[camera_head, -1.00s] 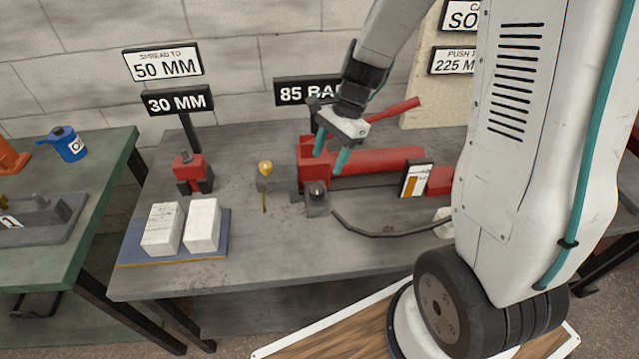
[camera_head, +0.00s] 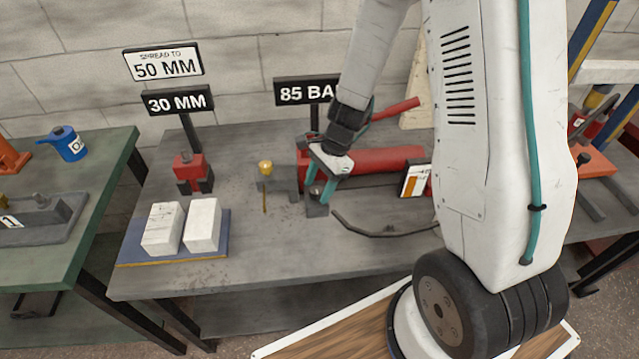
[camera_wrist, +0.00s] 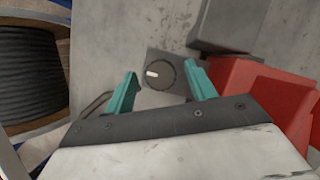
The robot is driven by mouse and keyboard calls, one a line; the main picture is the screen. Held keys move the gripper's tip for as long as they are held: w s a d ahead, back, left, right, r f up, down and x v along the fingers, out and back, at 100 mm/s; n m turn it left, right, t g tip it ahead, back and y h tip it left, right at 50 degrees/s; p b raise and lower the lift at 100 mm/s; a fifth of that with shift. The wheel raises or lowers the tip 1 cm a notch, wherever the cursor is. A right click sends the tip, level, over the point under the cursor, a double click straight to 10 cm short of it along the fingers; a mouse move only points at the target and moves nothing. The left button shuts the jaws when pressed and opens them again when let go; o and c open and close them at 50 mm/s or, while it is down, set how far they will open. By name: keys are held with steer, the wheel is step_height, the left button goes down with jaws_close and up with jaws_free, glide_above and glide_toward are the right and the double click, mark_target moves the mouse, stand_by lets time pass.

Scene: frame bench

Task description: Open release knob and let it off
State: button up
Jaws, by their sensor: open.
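The release knob (camera_wrist: 160,74) is a dark round dial with a white mark on a grey block (camera_head: 317,210), at the front left end of the red pump (camera_head: 380,160). My gripper (camera_head: 319,189) is open and empty at the block, pointing down. In the wrist view its teal fingers (camera_wrist: 161,84) lie to the left and right of the knob, with gaps on both sides. I cannot tell whether the fingertips are level with the knob or still above it. In the head view the fingers partly hide the knob.
A grey block with a brass knob (camera_head: 265,167) stands just left of my gripper. A red spreader (camera_head: 192,173) and two white blocks (camera_head: 182,227) are further left. A black hose (camera_head: 385,231) lies on the right. The front middle of the bench (camera_head: 285,265) is clear.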

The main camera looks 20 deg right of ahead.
steer(key=shift+c, duration=0.2)
steer(key=c, duration=0.9)
